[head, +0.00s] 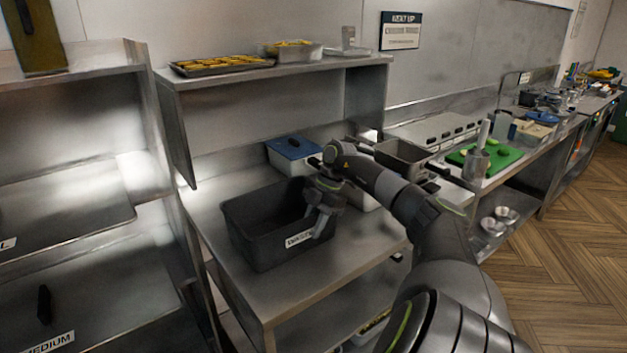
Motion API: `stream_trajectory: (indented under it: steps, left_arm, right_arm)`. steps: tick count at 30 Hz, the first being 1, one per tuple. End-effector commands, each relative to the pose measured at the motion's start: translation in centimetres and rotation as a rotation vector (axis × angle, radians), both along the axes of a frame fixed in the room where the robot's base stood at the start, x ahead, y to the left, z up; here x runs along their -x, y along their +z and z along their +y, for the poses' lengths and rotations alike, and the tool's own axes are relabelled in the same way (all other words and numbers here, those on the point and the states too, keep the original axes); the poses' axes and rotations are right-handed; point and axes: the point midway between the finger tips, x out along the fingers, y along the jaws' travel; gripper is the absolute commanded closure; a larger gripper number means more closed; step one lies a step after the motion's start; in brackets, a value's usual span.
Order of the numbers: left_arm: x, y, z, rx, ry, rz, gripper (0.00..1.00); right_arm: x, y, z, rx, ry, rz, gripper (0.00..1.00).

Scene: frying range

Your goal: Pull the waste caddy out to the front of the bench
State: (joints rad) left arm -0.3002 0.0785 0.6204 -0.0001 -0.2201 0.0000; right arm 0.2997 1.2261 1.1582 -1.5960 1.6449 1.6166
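The waste caddy (258,240) is an open dark grey bin with a white label on its front wall. It stands upright on the steel bench (345,262), set back from the front edge, and looks empty where its inside shows. My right gripper (322,222) points down at the caddy's right front corner. Its fingers overlap the rim there and hide part of the label. I cannot tell whether they are closed on the wall. My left gripper is not in view.
A blue-lidded container (291,152) stands behind the caddy. A grey metal pan (404,156) is to the right, partly behind my arm. A shelf (325,66) with food trays overhangs the back. Bare bench lies in front of the caddy.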

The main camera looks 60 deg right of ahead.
Motion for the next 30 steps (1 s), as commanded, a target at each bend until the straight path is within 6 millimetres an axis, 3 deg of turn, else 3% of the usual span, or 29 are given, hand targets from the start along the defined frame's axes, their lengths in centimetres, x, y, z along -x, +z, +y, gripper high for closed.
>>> stream_trajectory:
  steps: [5,8,21,30]
  left_arm:
    - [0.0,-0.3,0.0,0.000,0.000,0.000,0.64]
    - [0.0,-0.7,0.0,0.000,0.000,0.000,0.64]
    - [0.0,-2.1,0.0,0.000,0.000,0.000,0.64]
    - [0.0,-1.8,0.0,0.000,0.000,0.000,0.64]
  right_arm:
    - [0.1,0.7,-0.3,0.001,0.000,-0.001,0.71]
    - [0.3,2.1,-0.9,0.004,-0.001,-0.002,0.71]
    - [2.0,12.0,-4.5,0.001,-0.002,-0.006,0.71]
    - [2.8,15.6,-5.8,0.001,0.000,-0.002,0.71]
